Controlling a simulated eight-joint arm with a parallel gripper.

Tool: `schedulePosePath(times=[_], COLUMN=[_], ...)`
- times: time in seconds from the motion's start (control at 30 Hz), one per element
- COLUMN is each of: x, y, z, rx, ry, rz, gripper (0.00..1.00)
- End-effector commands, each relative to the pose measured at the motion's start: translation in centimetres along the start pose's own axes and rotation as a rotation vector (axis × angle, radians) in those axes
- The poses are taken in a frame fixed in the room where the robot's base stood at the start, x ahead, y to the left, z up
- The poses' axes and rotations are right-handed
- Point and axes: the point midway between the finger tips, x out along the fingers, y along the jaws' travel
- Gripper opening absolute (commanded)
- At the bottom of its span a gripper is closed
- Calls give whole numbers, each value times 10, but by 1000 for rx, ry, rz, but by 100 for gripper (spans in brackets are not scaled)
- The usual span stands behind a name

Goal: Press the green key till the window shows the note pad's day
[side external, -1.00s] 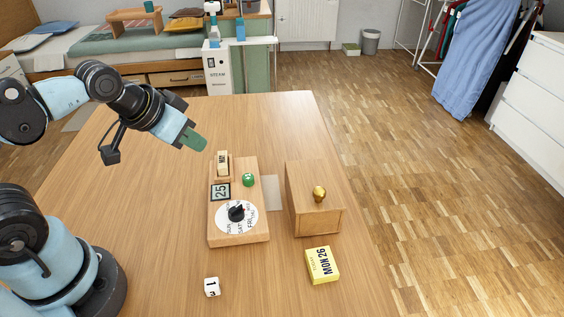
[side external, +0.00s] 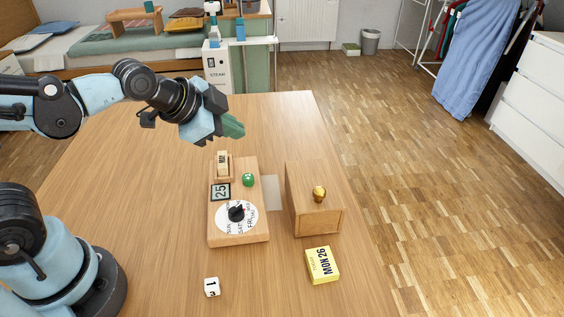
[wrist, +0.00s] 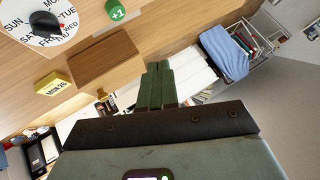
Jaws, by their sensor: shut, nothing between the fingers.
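The wooden calendar board (side external: 256,231) lies on the table. Its window (side external: 220,192) reads 25. The green key (side external: 248,180) sits right of the window, and the wrist view shows it marked +1 (wrist: 116,10). A white day dial (side external: 236,217) with a black knob is below the window. The yellow note pad (side external: 322,265) reads MON 26; it also shows in the wrist view (wrist: 53,86). My gripper (side external: 233,127) is shut and empty, its green fingers above the table behind the board, apart from the key.
A wooden box with a brass knob (side external: 318,194) stands right of the board. A month block (side external: 223,163) sits at the board's far end. A white numbered cube (side external: 212,287) lies near the front. The table's far part is clear.

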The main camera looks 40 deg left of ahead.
Motion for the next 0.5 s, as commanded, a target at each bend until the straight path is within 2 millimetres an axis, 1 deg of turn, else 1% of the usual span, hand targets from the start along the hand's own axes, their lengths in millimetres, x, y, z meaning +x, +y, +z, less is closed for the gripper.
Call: schedulePosePath(times=[0.1,0.2,0.5], x=[5,6,7], y=[1,1,1], z=[-9,-12,-12], rx=[102,140,147], ry=[25,33,34], rz=[-3,-5,-5], gripper=[0,0,0])
